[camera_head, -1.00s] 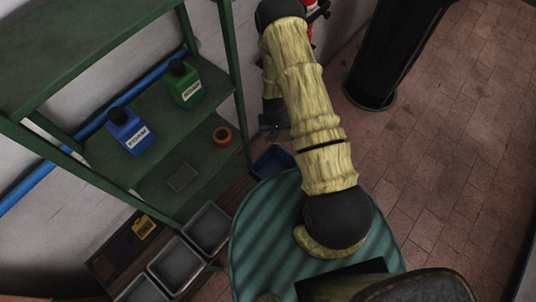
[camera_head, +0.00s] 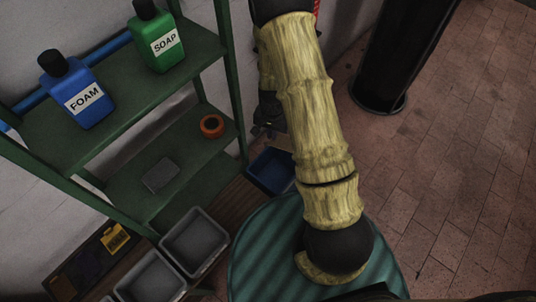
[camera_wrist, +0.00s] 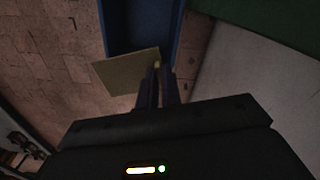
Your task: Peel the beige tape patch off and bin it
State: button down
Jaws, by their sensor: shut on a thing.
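My gripper (camera_wrist: 160,85) is shut on the beige tape patch (camera_wrist: 122,73), a flat square sheet that sticks out to the left of the fingertips in the wrist view. Behind the patch is a blue bin (camera_wrist: 145,25), and the patch overlaps its near end in that view. In the head view the blue bin (camera_head: 268,173) stands on the floor between the green shelf and my arm. My gripper (camera_head: 268,127) shows there as a dark shape just above the bin in the picture, partly behind my arm. I cannot tell how high the patch is above the bin.
A green shelf (camera_head: 180,55) on the left holds a blue FOAM bottle (camera_head: 82,95), a green SOAP bottle (camera_head: 158,40), an orange tape roll (camera_head: 212,126) and a grey block (camera_head: 161,176). Grey trays (camera_head: 195,243) stand below. A black column (camera_head: 385,60) stands at right; brick floor there is clear.

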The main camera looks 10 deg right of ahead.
notch_tip(320, 180, down, 6)
jog(key=s+a+m+b, duration=0.1)
jog(key=m+b, duration=0.2)
jog(key=b, duration=0.9)
jog(key=shift+s+a+m, duration=0.25)
jog(key=shift+a+m, duration=0.15)
jog(key=shift+r, duration=0.2)
jog(key=shift+f, duration=0.1)
notch_tip(320, 180, down, 12)
jog(key=b, duration=1.2)
jog(key=shift+f+b, duration=1.2)
jog(key=shift+b, duration=0.3)
